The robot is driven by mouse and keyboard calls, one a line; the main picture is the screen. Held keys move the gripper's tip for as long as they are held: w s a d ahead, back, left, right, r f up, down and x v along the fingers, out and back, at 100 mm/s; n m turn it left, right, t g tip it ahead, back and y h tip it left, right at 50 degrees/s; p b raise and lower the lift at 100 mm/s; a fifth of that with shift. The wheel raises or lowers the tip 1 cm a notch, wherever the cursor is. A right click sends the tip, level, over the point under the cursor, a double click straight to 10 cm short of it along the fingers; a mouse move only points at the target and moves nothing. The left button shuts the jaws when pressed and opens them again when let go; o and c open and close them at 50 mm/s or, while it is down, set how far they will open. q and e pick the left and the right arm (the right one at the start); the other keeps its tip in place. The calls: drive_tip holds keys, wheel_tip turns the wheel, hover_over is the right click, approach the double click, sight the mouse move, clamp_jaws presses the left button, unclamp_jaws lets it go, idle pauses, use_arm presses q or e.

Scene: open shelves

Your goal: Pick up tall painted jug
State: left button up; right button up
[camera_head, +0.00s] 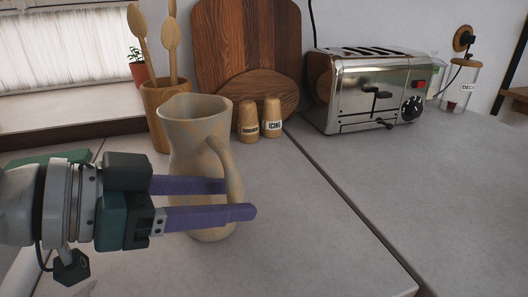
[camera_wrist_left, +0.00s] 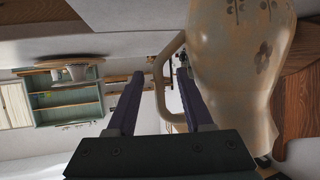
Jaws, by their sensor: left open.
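The tall painted jug (camera_head: 195,133), cream with worn tan patches, stands upright on the grey counter, its loop handle (camera_head: 233,172) toward the right. My left gripper (camera_head: 240,199) reaches in from the left at the jug's lower half with its two purple fingers open. In the left wrist view the jug (camera_wrist_left: 238,65) fills the right side, and part of its handle (camera_wrist_left: 160,82) shows between the spread fingers (camera_wrist_left: 160,77). I cannot tell whether either finger touches it. The fingers hide part of the jug's lower body. My right gripper is not in view.
A wooden utensil pot (camera_head: 154,112) stands close behind the jug. Two wooden shakers (camera_head: 260,120) and cutting boards (camera_head: 240,45) are behind. A chrome toaster (camera_head: 368,90) stands at the back right. The counter's front right (camera_head: 300,220) is clear.

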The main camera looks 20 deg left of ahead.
use_arm(q)
drive_tip(key=x, duration=0.4)
drive_tip(key=shift+w+d, duration=0.25)
clamp_jaws()
idle(0.5)
idle(0.5)
drive_tip(key=shift+r, duration=0.1)
